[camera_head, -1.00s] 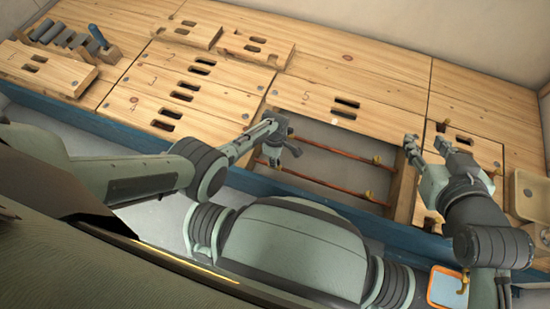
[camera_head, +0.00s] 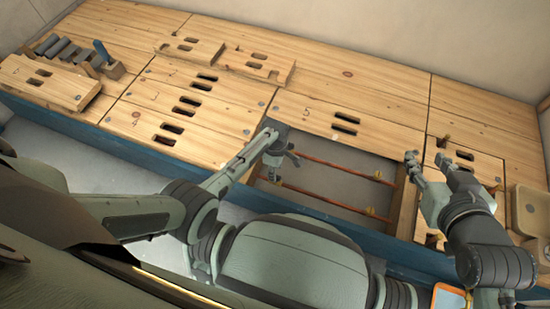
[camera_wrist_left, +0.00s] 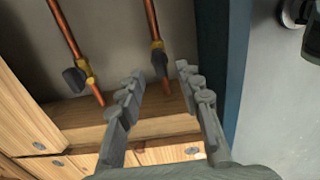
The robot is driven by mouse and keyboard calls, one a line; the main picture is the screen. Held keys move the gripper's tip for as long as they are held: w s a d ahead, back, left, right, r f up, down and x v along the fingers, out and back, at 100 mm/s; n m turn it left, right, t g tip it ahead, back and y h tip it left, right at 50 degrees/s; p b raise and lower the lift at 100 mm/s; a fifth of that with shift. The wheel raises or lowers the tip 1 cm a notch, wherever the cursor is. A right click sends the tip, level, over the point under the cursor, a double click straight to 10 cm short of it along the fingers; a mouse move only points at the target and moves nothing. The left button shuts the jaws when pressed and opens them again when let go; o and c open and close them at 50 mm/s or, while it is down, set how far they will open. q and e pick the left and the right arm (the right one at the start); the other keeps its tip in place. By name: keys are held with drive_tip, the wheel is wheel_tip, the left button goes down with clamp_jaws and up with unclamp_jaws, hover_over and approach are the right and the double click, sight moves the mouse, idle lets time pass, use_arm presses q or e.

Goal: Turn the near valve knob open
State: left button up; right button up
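Two copper pipes run through the open bay in the bench. In the left wrist view, the near pipe's valve has a brass body and a dark knob (camera_wrist_left: 160,65), close to the blue front edge. The far pipe's valve, with its dark knob (camera_wrist_left: 75,80), is further left. My left gripper (camera_wrist_left: 163,82) is open, its fingers on either side of the near knob in this view; contact does not show. In the head view my left gripper (camera_head: 290,158) is over the bay's left end and hides the knobs. My right gripper (camera_head: 427,160) is open and empty, right of the bay.
Wooden panels (camera_head: 215,100) with slots cover the bench around the bay. The blue front rail (camera_head: 150,150) runs along the near edge. A block with a blue-handled tool (camera_head: 103,52) and grey cylinders (camera_head: 60,46) stand at the far left. A beige tray (camera_head: 530,212) is at the right.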

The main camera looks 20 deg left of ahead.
use_arm(q)
wheel_tip(320, 180, up, 8)
idle(0.8)
